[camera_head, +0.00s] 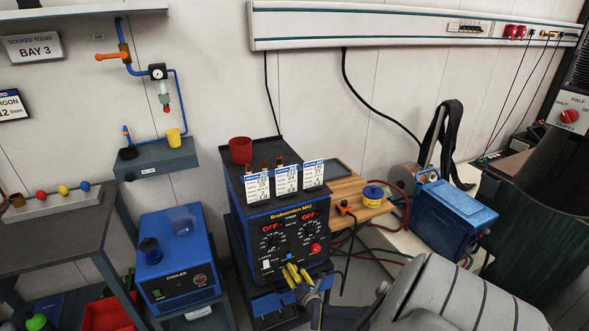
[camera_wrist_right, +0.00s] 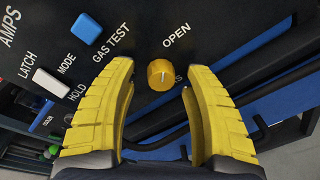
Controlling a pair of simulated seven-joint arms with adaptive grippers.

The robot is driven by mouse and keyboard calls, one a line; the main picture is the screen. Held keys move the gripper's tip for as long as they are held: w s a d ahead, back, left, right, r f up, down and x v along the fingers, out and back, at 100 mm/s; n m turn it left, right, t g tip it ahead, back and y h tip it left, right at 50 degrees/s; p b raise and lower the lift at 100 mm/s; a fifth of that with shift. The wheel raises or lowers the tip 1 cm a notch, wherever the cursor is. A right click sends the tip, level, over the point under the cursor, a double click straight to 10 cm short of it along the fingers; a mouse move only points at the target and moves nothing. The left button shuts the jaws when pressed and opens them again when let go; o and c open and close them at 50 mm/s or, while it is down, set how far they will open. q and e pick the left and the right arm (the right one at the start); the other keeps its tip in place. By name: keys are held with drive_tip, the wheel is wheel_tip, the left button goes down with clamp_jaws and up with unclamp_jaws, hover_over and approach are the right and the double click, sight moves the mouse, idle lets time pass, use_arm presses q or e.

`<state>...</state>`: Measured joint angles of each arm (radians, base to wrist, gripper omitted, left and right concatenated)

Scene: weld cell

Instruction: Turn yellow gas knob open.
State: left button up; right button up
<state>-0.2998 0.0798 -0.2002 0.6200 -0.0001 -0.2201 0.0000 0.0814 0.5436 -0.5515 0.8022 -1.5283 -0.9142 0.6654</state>
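The yellow gas knob (camera_wrist_right: 160,73) is on the dark front panel of the blue welder (camera_head: 289,215). In the right wrist view the word OPEN is printed to its upper right, and another label below it is partly hidden. A small pale mark shows on the knob's face; its exact direction is hard to read. My right gripper (camera_head: 297,274) is at the lower front of the welder. In the right wrist view its yellow fingers (camera_wrist_right: 155,88) are open, one on each side of the knob, with gaps showing. In the head view I cannot tell the knob from the fingers. My left gripper is out of view.
A blue gas-test button (camera_wrist_right: 87,28) and a white latch/hold switch (camera_wrist_right: 52,83) sit left of the knob. The welder carries hanging cards and a red cup (camera_head: 241,150). A blue cooler (camera_head: 180,262) stands left, and a wooden board (camera_head: 345,190) is behind right.

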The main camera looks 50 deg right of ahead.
drive_tip(key=shift+s, duration=0.1)
drive_tip(key=v, duration=1.1)
drive_tip(key=shift+s+a, duration=0.25)
drive_tip(key=shift+s, duration=0.1)
drive_tip(key=shift+r, duration=0.1)
drive_tip(key=s+f+m+g+y, duration=0.1)
drive_tip(key=s+f+m+g, duration=0.35)
drive_tip(key=s+f, duration=0.45)
drive_tip(key=s+f+m+g+y, duration=0.1)
drive_tip(key=s+f+m+g, duration=0.35)
drive_tip(key=f, duration=0.75)
drive_tip(key=s+a+f+m+g+y, duration=0.2)
drive_tip(key=s+a+f+m, duration=0.2)
drive_tip(key=s+a, duration=0.7)
drive_tip(key=s+a+f+m+g+y, duration=0.2)
drive_tip(key=s+a+f, duration=0.6)
drive_tip(key=s+a, duration=0.4)
drive_tip(key=a+m+y, duration=0.1)
drive_tip(key=a+m, duration=0.1)
drive_tip(key=a, duration=0.3)
drive_tip(key=shift+m+g, duration=0.3)
drive_tip(key=shift+m, duration=0.1)
